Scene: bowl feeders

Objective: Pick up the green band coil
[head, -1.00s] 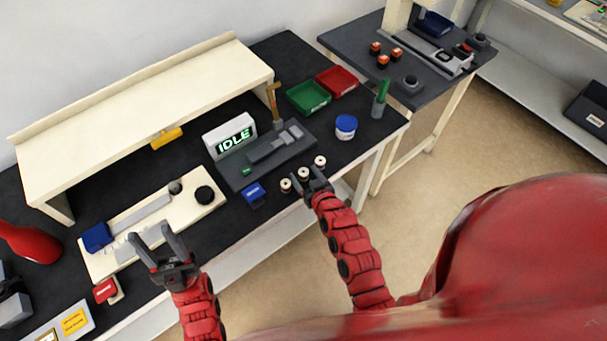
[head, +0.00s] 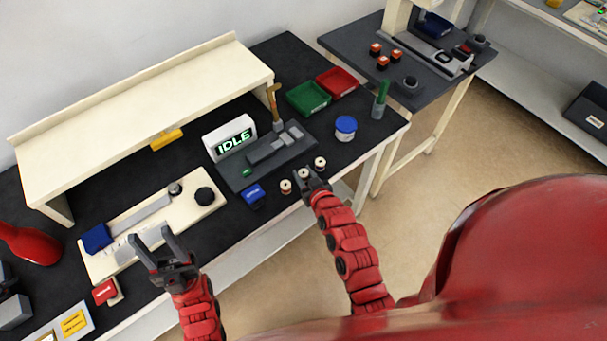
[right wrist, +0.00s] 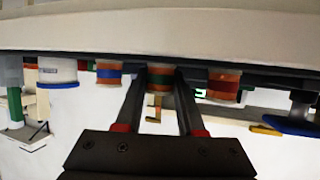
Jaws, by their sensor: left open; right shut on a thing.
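Three small coils stand in a row at the front edge of the black bench. The green band coil (right wrist: 160,76) is the middle one; in the head view its pale top (head: 303,174) shows between the fingertips. My right gripper (head: 307,178) is shut on it, one finger on each side, as the right wrist view also shows. A coil with a blue band (right wrist: 109,72) and a coil with a reddish band (right wrist: 223,85) stand on either side, apart from the fingers. My left gripper (head: 153,240) is open and empty over the front of the bench at left.
A grey fixture (head: 265,155) with an IDLE display (head: 230,138) stands behind the coils. Green (head: 308,98) and red bins (head: 337,82) are farther back.

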